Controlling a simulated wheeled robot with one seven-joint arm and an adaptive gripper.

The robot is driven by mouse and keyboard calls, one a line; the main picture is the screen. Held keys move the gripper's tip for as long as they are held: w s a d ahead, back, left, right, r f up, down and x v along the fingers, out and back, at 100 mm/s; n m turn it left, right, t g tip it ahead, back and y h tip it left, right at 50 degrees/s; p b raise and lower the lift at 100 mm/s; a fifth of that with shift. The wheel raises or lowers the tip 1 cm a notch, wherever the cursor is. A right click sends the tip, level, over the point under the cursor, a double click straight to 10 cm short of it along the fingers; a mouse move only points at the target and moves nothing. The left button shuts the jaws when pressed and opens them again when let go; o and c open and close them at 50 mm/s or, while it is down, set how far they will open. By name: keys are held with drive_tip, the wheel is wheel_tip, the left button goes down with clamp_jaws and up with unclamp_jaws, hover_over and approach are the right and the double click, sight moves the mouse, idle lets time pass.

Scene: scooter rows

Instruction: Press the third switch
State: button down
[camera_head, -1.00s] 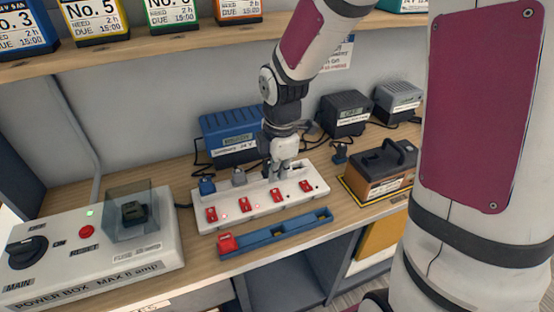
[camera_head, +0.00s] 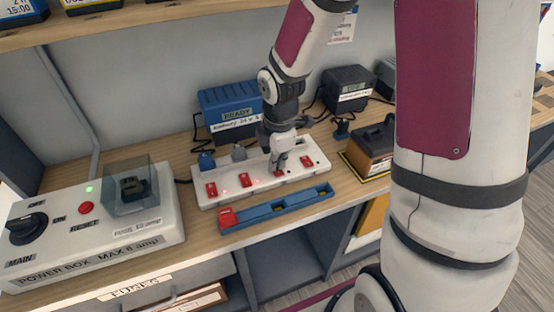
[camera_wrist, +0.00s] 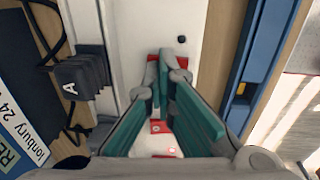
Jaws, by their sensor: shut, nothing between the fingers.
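A white power strip (camera_head: 230,197) on the bench carries a row of red switches. The first (camera_head: 211,189) and second (camera_head: 244,180) are clear to see, with small red lights beside them. My gripper (camera_head: 278,169) is shut and empty, pointing down at the third switch (camera_head: 279,173), which it partly hides. The fourth (camera_head: 307,161) is to its right. In the wrist view the closed fingertips (camera_wrist: 165,78) are over the white strip (camera_wrist: 200,20), beside a partly covered red switch. I cannot tell whether they touch it.
A blue tray (camera_head: 270,212) with a red block (camera_head: 228,217) lies in front of the strip. Plugs (camera_head: 206,160) and a blue charger (camera_head: 230,117) stand behind it. A power box (camera_head: 90,240) is at left, a brown battery (camera_head: 372,150) at right.

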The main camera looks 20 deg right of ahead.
drive_tip(key=shift+s+f, duration=0.1)
drive_tip(key=shift+f, duration=0.05)
drive_tip(key=shift+s+p, duration=0.3)
drive_tip(key=shift+s, duration=0.55)
drive_tip(key=shift+r+p, duration=0.35)
wheel_tip(320, 180, up, 13)
drive_tip(key=s+p, duration=0.1)
drive_tip(key=p, duration=0.3)
drive_tip(key=shift+s+r+p, duration=0.15)
drive_tip(key=shift+r+p, duration=0.05)
drive_tip(key=shift+p, duration=0.1)
